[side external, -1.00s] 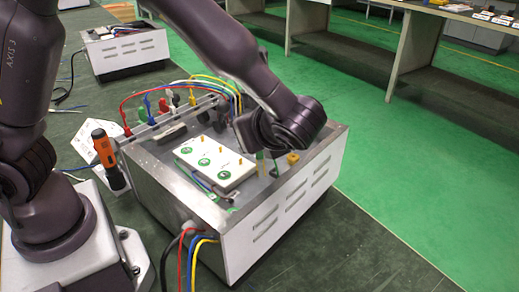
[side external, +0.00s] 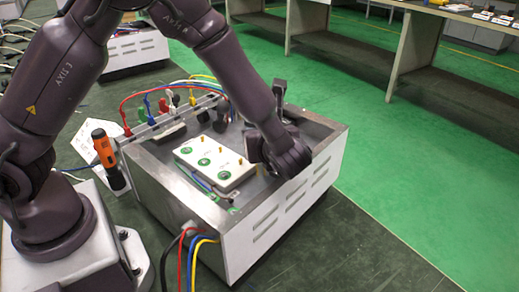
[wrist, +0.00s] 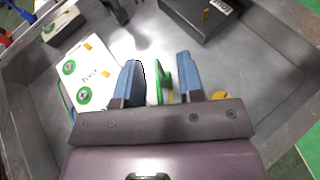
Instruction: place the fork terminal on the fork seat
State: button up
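A thin green upright piece (wrist: 162,84), seen nearly edge-on in the wrist view, appears to be the fork terminal. My gripper (wrist: 158,62) is open, with one blue-grey finger on each side of it. A gap shows between the piece and each finger. The white block (wrist: 98,66) with green ringed seats and brass posts lies to the left, flat in the metal box. I cannot tell which ring is the fork seat. In the side view the same block (side external: 216,164) is left of my gripper (side external: 280,160), whose fingertips and the green piece are hidden.
The metal box's raised rim (side external: 322,140) surrounds the work. A black box (wrist: 200,14) stands behind my fingers, and a yellow knob (wrist: 221,95) is close to the right finger. Coloured leads (side external: 165,88) run along the back left. An orange-handled screwdriver (side external: 104,148) stands at the left.

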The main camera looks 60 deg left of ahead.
jog(key=x, duration=0.3)
jog(key=shift+w+a+f, duration=0.1)
jog(key=shift+a, duration=0.2)
grip_shut()
